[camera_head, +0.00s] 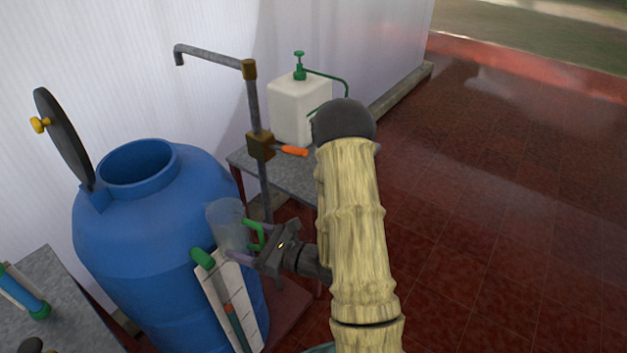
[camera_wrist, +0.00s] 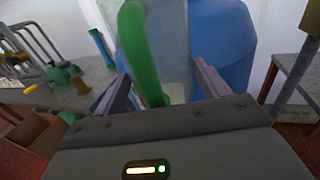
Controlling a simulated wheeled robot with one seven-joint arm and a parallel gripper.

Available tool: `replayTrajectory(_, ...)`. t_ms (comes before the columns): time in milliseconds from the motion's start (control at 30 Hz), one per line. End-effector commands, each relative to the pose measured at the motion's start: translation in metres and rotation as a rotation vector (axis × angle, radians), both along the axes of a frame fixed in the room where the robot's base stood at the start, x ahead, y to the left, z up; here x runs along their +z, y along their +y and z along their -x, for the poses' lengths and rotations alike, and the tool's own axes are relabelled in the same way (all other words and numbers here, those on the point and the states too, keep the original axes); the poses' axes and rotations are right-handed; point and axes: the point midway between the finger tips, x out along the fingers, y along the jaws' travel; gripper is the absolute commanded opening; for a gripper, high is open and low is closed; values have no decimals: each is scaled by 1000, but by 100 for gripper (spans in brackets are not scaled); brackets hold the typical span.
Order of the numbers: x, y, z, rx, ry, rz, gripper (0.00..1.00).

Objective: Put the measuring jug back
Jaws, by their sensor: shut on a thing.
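The measuring jug (camera_head: 228,222) is a clear, greyish vessel with a green handle. My gripper (camera_head: 245,244) is shut on it, and the jug is held in front of the right side of the blue barrel. In the wrist view the jug (camera_wrist: 170,35) stands between the two fingers of my gripper (camera_wrist: 153,95), with its green handle facing the camera. A little pale matter shows low in the jug, but I cannot tell what it is. The jug's base is hidden in the head view.
The blue barrel (camera_head: 140,235) has an open mouth and a raised dark lid (camera_head: 62,137). A pipe tap (camera_head: 252,95) stands behind. A white pump container (camera_head: 298,108) sits on a grey table (camera_head: 285,172). Another grey table (camera_head: 58,300) is at left. Red floor is clear at right.

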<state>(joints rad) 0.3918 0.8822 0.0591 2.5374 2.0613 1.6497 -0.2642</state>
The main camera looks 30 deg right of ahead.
Motion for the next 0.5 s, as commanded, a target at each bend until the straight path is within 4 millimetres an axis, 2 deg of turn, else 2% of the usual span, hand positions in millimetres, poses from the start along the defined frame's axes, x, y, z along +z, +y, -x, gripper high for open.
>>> replayTrajectory(33, -14, -2, 0, -37, 10, -4, 45)
replayTrajectory(500, -123, -28, -10, -401, 5, 0, 45)
